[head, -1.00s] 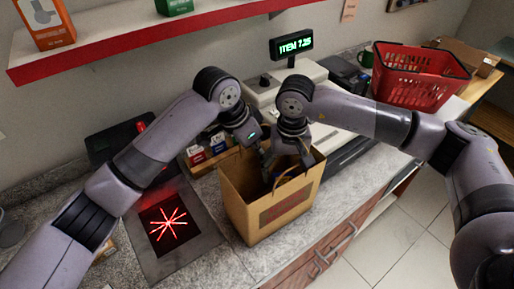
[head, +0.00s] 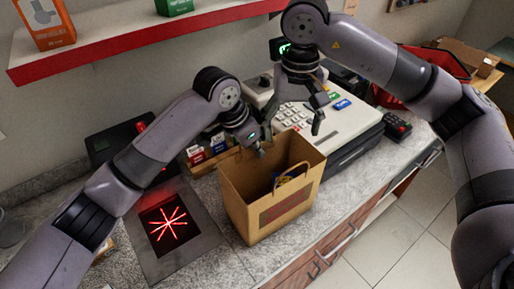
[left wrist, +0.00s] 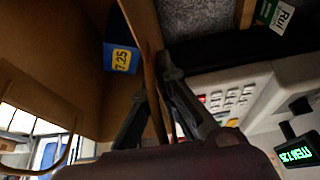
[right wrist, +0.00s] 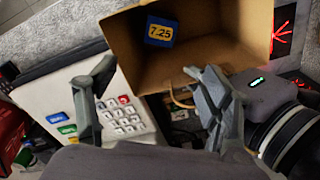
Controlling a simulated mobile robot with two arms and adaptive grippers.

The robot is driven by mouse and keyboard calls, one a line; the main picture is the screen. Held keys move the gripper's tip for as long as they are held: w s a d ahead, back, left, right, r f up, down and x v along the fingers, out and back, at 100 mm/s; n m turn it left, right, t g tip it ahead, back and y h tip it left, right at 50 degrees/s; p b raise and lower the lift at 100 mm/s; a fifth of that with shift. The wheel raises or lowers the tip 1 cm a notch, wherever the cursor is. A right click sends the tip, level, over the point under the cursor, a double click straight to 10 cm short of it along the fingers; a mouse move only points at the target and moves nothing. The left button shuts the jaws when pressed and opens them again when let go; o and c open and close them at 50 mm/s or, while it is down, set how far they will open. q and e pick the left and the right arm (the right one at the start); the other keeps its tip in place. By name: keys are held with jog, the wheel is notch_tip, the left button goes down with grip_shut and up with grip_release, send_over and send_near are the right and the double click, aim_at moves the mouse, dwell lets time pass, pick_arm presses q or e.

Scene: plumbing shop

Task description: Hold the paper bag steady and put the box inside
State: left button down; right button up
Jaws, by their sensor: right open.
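The brown paper bag (head: 262,205) stands upright and open on the counter. The box (right wrist: 160,31), blue with a yellow 7.25 label, lies inside the bag, and it also shows in the left wrist view (left wrist: 121,58). In the head view only part of the box (head: 284,180) shows past the bag's front wall and handle. My left gripper (head: 257,147) is at the bag's back rim, its fingers on either side of the bag wall in the left wrist view and shut on it. My right gripper (head: 299,122) is open and empty, above and behind the bag, over the cash register.
The cash register (head: 340,120) stands close behind and right of the bag. A scanner plate (head: 190,250) with red light lies left of it. A card terminal (head: 397,124) and red basket (head: 425,60) are farther right. Small boxes (head: 197,155) stand behind the bag.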

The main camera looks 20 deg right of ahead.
dwell(0.3)
pick_arm(q)
jog(key=c, duration=1.7)
grip_release()
jog(key=shift+r, duration=0.1)
jog(key=v, duration=1.1)
jog(key=shift+s+a+r, duration=0.1)
jog(key=shift+a+r, duration=0.15)
jog(key=shift+r, duration=0.1)
jog(key=shift+f, duration=0.1)
